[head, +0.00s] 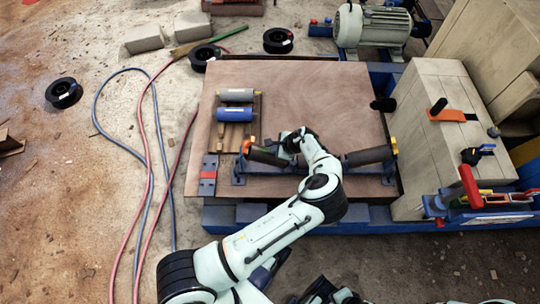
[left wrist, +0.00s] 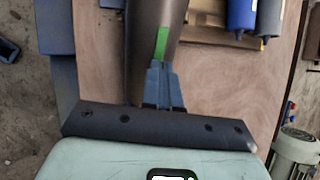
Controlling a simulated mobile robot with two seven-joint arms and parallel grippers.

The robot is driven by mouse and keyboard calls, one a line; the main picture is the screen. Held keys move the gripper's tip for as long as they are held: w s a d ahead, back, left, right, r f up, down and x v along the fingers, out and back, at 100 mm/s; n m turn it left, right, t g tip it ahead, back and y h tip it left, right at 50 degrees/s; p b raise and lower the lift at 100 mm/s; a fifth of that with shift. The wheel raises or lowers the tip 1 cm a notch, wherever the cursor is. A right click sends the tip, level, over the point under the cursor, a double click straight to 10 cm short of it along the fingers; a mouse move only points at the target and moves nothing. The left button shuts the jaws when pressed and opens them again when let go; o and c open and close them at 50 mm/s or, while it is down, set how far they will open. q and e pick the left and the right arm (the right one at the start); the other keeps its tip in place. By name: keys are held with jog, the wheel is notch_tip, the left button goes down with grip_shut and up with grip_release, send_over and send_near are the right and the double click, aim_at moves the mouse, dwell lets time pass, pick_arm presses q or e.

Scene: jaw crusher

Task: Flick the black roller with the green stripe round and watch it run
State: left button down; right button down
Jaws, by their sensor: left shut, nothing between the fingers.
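The black roller (head: 368,156) lies across a blue frame on the brown board, with orange pieces at its ends. My left arm hides its middle in the head view. In the left wrist view the roller (left wrist: 143,25) runs up the picture, and its green stripe (left wrist: 162,43) shows just beyond my fingertips. My left gripper (head: 289,141) is over the roller, left of its middle. In the left wrist view its fingers (left wrist: 158,68) are together and empty, overlapping the roller's edge in the picture. I cannot tell whether they touch it. My right gripper is not clearly in view.
A grey cylinder (head: 236,95) and a blue cylinder (head: 235,114) lie on wood at the board's left. A wooden block with clamps (head: 432,115) stands at the right. A motor (head: 373,26) is behind. Hoses (head: 150,150) run along the left floor. The board's upper middle is clear.

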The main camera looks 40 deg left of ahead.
pick_arm(q)
jog(key=shift+s+a+f, duration=0.1)
jog(key=shift+f, duration=0.1)
jog(key=shift+s+a+f, duration=0.1)
jog(key=shift+f, duration=0.15)
jog(key=shift+d+r+p, duration=0.3)
jog(key=shift+r+p, duration=0.05)
jog(key=shift+r, duration=0.25)
jog(key=s+d+f+p, duration=0.1)
jog(key=s+d+p, duration=0.2)
jog(key=s, duration=0.1)
jog(key=shift+s+d+f, duration=0.2)
jog(key=shift+s+f, duration=0.05)
jog(key=shift+s, duration=0.15)
dwell(0.4)
